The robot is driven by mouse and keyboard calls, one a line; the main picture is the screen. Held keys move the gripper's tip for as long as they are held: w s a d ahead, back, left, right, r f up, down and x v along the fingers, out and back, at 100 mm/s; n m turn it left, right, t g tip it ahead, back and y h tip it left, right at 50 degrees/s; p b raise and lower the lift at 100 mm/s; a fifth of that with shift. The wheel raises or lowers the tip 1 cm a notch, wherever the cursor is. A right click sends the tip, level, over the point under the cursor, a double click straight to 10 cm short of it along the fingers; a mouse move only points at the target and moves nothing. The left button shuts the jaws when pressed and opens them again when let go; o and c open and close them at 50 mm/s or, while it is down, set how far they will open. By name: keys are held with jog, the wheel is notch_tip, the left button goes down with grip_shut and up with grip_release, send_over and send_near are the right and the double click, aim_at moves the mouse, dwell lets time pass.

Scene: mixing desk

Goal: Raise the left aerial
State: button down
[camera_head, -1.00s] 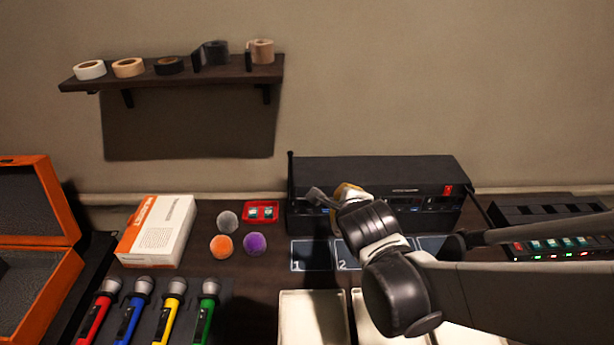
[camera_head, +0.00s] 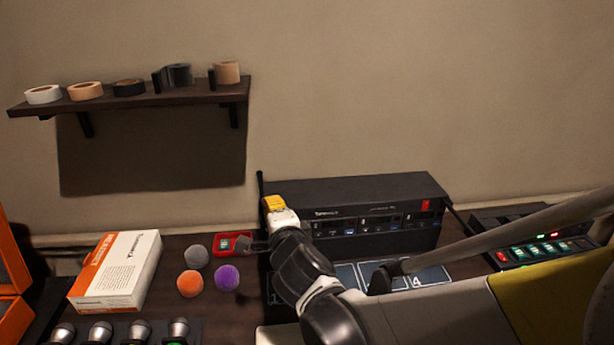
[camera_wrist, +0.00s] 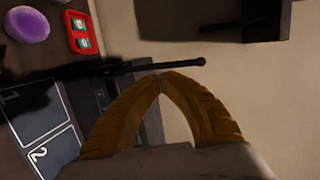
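The black receiver (camera_head: 370,195) stands at the back of the desk against the wall. Its left aerial (camera_head: 260,187) is a thin black rod that shows upright at the receiver's left end in the head view. In the wrist view the aerial (camera_wrist: 182,64) crosses the picture, with its rounded end to the right. My gripper (camera_head: 274,203) is at the receiver's left front corner, close beside the aerial. In the wrist view my gripper (camera_wrist: 161,75) has its yellow fingertips together, right at the rod. I see no rod clearly between the fingers. My arm hides the aerial's base.
A red tray (camera_head: 219,250) and purple (camera_head: 228,277), orange (camera_head: 190,283) and grey balls lie left of my gripper. A white-orange box (camera_head: 117,270) stands farther left. Numbered pads (camera_head: 430,276) lie before the receiver. A tape shelf (camera_head: 140,97) hangs above left.

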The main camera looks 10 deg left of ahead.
jog(key=w, duration=0.1)
jog(key=w+a, duration=0.1)
jog(key=w, duration=0.1)
jog(key=shift+a+r+b, duration=0.15)
jog(key=shift+r+b, duration=0.1)
jog(key=shift+b, duration=0.15)
jog(key=shift+w+a+r, duration=0.15)
jog(key=shift+w+a, duration=0.05)
jog(key=shift+w, duration=0.3)
jog(key=shift+w+a+r, duration=0.1)
jog(key=shift+w+a, duration=0.05)
jog(key=shift+w, duration=0.35)
